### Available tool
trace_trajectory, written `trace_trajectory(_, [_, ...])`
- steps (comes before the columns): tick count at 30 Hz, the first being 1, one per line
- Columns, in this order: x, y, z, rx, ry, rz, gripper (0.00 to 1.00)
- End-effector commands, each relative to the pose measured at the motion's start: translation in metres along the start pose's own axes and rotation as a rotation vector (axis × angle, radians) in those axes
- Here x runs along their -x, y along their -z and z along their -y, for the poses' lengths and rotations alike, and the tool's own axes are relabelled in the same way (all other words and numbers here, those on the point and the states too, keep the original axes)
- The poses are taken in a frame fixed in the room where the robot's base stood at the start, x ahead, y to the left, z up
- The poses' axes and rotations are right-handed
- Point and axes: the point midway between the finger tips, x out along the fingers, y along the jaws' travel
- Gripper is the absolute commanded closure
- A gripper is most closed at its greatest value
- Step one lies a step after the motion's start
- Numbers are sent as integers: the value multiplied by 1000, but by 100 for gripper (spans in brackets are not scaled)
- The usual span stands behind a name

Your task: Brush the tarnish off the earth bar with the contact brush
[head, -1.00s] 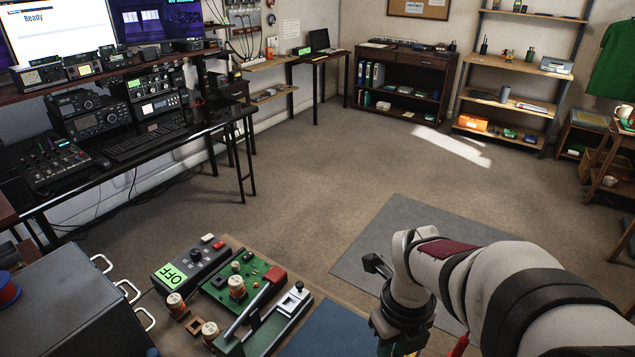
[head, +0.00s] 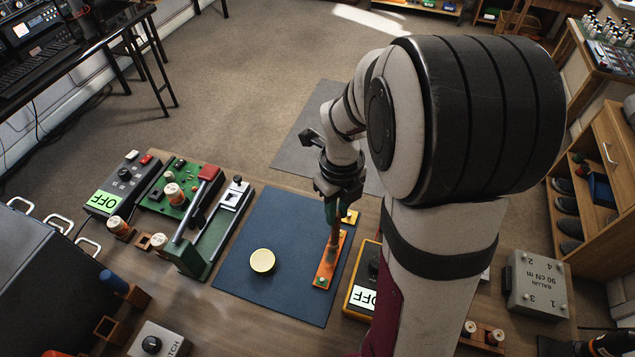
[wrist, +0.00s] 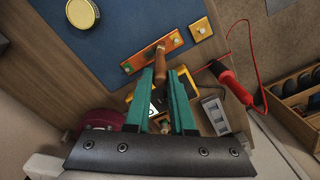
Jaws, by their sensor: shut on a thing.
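The earth bar (head: 328,268) is an orange-copper strip on the right part of the blue mat (head: 243,240). It has a small greenish spot near its lower end in the head view. The bar also shows in the wrist view (wrist: 140,61). My gripper (head: 333,203) is above the bar's far end, pointing down. Its teal fingers (wrist: 168,85) are shut on the contact brush, whose brown wooden handle (wrist: 160,56) reaches past the fingertips over the bar. The bristles cannot be made out, and I cannot tell whether the brush touches the bar.
A round yellow tin (head: 262,261) sits on the mat, left of the bar.

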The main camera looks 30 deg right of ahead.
Motion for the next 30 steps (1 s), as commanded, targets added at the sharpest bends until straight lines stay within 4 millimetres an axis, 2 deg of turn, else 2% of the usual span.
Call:
trace_trajectory(5, [2, -8, 12, -1, 0, 0, 100])
trace_trajectory(24, [2, 27, -37, 3, 1, 1, 100])
trace_trajectory(30, [18, 26, -35, 0, 1, 2, 100])
